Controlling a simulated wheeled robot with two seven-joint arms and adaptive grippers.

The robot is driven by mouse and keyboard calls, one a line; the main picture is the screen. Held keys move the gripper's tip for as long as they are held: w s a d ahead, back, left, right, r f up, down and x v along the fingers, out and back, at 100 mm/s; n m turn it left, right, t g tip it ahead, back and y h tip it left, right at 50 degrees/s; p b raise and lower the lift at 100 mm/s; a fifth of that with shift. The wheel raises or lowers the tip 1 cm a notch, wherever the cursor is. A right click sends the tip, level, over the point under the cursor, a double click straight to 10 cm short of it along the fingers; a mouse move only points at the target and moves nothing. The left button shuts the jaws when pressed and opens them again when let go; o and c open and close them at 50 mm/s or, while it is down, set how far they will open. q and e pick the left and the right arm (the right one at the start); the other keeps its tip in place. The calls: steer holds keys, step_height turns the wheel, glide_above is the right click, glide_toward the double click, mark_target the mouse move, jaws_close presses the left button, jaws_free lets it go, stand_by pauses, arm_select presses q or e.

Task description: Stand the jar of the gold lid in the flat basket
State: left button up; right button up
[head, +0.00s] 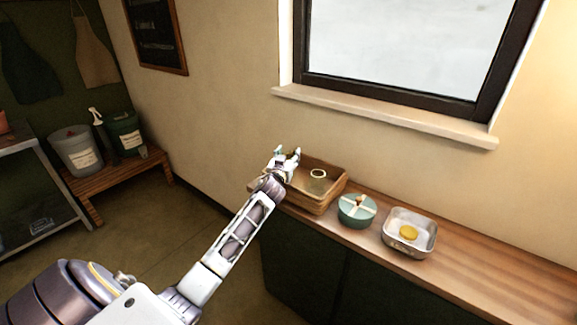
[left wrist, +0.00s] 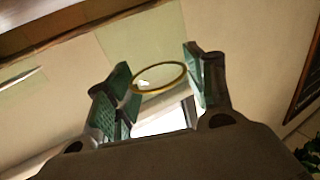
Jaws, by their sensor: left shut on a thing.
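The flat basket (head: 326,205) is a brown tray at the left end of the counter. A clear glass jar (head: 317,184) with a pale gold rim shows upright within the basket's outline; I cannot tell if it touches the floor of the basket. My left gripper (head: 287,156) is at the basket's back left corner. In the left wrist view a gold-rimmed ring (left wrist: 160,77), apparently the jar's, lies between the padded fingers (left wrist: 155,88), which are shut on it. The gold lid (head: 408,232) lies in a metal pan at the right. My right gripper is not in view.
A teal round container (head: 357,209) with a pale cross on top stands between basket and metal pan (head: 419,246). The counter (head: 480,275) is clear to the right. The window sill (head: 385,115) juts out above. Buckets (head: 76,151) stand on a low bench at far left.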

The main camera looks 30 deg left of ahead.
arm_select(q)
steer(key=shift+f, duration=0.2)
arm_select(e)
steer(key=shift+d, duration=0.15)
arm_select(q)
steer(key=shift+f, duration=0.35)
step_height(320, 180, down, 2)
steer(key=shift+f, duration=0.4)
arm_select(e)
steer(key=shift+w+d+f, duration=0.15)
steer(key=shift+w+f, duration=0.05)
arm_select(q)
steer(key=shift+f+b, duration=0.1)
steer(key=shift+b, duration=0.2)
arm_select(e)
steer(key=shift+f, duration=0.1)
arm_select(q)
steer(key=o, duration=1.5)
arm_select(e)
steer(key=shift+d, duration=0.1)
arm_select(q)
steer(key=shift+s, duration=0.1)
